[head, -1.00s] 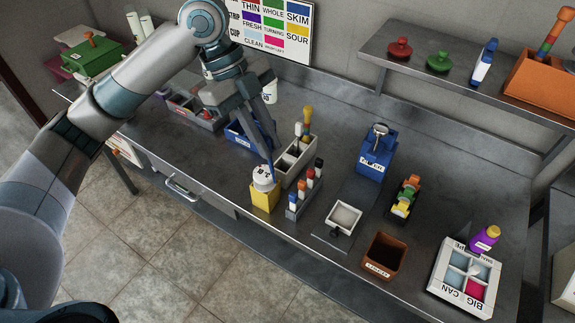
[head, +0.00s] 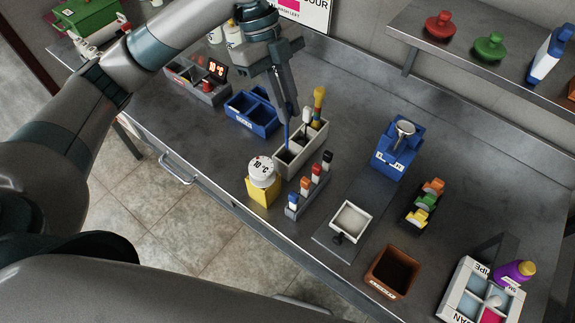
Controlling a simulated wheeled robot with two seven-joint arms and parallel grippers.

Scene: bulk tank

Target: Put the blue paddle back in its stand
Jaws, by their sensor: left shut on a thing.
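My left gripper (head: 287,112) is shut on the blue paddle (head: 286,133), a thin blue shaft that hangs down from the fingers. The paddle is close to upright. Its lower end shows over the near-left compartment of the pale divided stand (head: 307,160); I cannot tell whether the tip is inside or just above it. My right gripper is not in view.
A yellow block with a round 10 °C dial (head: 263,182) stands close in front of the stand. Beside it is a rack of coloured vials (head: 310,190). A blue bin (head: 252,118) is behind to the left. A white tray (head: 350,222) lies to the right.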

